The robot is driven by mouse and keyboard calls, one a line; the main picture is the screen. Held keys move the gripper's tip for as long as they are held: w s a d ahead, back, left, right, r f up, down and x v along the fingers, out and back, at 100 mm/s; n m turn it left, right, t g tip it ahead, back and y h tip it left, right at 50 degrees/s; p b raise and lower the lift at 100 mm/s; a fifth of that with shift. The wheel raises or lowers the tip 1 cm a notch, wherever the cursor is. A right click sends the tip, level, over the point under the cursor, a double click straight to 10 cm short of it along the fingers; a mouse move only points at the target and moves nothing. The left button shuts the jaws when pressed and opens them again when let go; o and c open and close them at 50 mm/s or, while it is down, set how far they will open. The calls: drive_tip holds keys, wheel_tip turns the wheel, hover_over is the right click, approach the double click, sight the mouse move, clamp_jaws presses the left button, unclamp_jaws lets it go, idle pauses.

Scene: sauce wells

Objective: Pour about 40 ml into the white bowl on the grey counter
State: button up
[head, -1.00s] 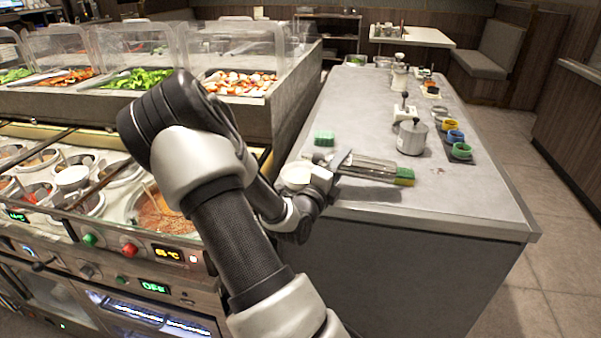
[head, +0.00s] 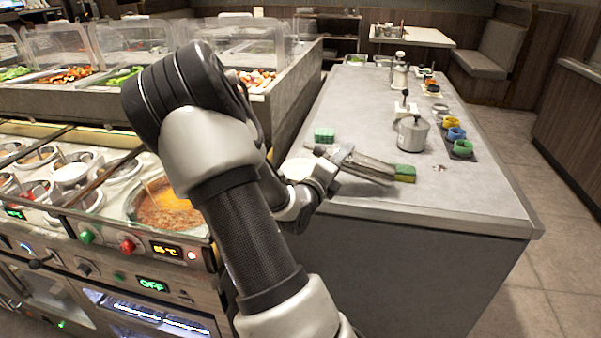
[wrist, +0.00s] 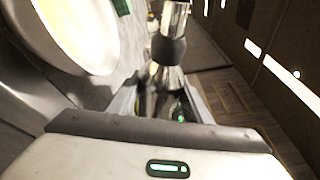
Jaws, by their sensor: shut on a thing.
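The white bowl (head: 297,168) stands on the grey counter (head: 470,205) near its left edge, partly hidden by my wrist in the head view. In the wrist view, a large pale round bowl (wrist: 85,28) fills the upper left, close beside my gripper. My gripper (wrist: 165,98) is shut on a shiny metal thing with a dark band (wrist: 168,52), which looks tilted in the wrist view. My gripper also shows in the head view (head: 338,155), low over the counter beside the bowl. The held thing's opening and any liquid stream cannot be made out.
A green sponge block (head: 324,135) lies behind my gripper. A metal pot (head: 412,134) and several coloured cups (head: 456,135) stand farther right. The counter's front right is clear.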

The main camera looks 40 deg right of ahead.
sight(334, 148)
drive_tip(key=r+p, duration=0.2)
drive_tip(key=shift+m+p, duration=0.3)
drive_tip(key=shift+p, duration=0.1)
drive_tip(key=shift+w+a+r+m+p, duration=0.1)
drive_tip(key=shift+w+r+m+p, duration=0.15)
drive_tip(key=shift+p, duration=0.3)
drive_tip(key=r+m+p, duration=0.1)
drive_tip(key=a+r+m+y+p, duration=0.1)
drive_tip(key=w+r+m+y+p, duration=0.1)
drive_tip(key=m+p, duration=0.1)
drive_tip(key=shift+w+a+r, duration=0.1)
drive_tip(key=shift+a+r, duration=0.05)
drive_tip(key=shift+r, duration=0.05)
drive_tip(key=shift+w+a+r+m+y, duration=0.1)
drive_tip(key=shift+r+m+y, duration=0.05)
drive_tip(key=shift+m+y, duration=0.35)
drive_tip(key=m+y+b, duration=0.1)
drive_tip(key=m+b, duration=0.1)
drive_tip(key=b, duration=0.1)
drive_tip(key=shift+r+t, duration=0.2)
drive_tip(key=shift+t, duration=0.1)
drive_tip(key=m+y+b, duration=0.1)
drive_tip(key=b, duration=0.1)
drive_tip(key=shift+b, duration=0.35)
drive_tip(key=shift+m+t+y, duration=0.4)
drive_tip(key=shift+m+t, duration=0.1)
drive_tip(key=shift+m, duration=0.35)
drive_tip(key=shift+r+p, duration=0.3)
drive_tip(key=shift+r, duration=2.2)
